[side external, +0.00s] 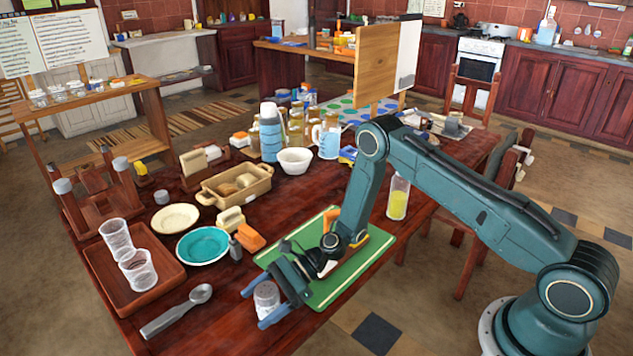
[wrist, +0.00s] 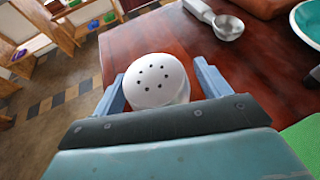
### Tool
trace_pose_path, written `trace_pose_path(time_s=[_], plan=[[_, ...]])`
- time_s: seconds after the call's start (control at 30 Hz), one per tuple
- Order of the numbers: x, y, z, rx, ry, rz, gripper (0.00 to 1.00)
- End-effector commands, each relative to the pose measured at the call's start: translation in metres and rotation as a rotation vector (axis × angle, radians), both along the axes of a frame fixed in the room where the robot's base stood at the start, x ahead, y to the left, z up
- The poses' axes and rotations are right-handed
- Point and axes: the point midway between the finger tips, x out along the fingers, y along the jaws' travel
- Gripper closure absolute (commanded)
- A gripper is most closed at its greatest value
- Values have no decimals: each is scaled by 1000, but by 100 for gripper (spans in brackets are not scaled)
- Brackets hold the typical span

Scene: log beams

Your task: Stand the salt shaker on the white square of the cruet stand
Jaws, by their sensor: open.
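The wrist view shows the fingers (wrist: 160,84) flanking the cap, with a small gap at the right. The shaker's lower part is hidden there. I cannot make out for certain the cruet stand or its white square.
A green board (side external: 325,290) lies under my wrist. A metal spoon (side external: 178,310), a wooden tray (side external: 173,284) with two glasses, and a teal bowl (side external: 203,246) are to the left. The table's front edge is close.

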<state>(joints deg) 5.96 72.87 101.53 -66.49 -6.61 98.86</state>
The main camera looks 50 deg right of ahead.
Motion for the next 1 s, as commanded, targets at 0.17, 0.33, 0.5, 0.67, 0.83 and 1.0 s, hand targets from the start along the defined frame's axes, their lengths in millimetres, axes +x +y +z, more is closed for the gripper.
trace_pose_path(time_s=[0.17,0.33,0.5,0.67,0.83,1.0], plan=[[0,1,0,0,0,-1,24],[0,0,0,0,0,-1,24],[0,0,0,0,0,-1,28],[0,0,0,0,0,0,60],[0,0,0,0,0,-1,80],[0,0,0,1,-1,-1,80]])
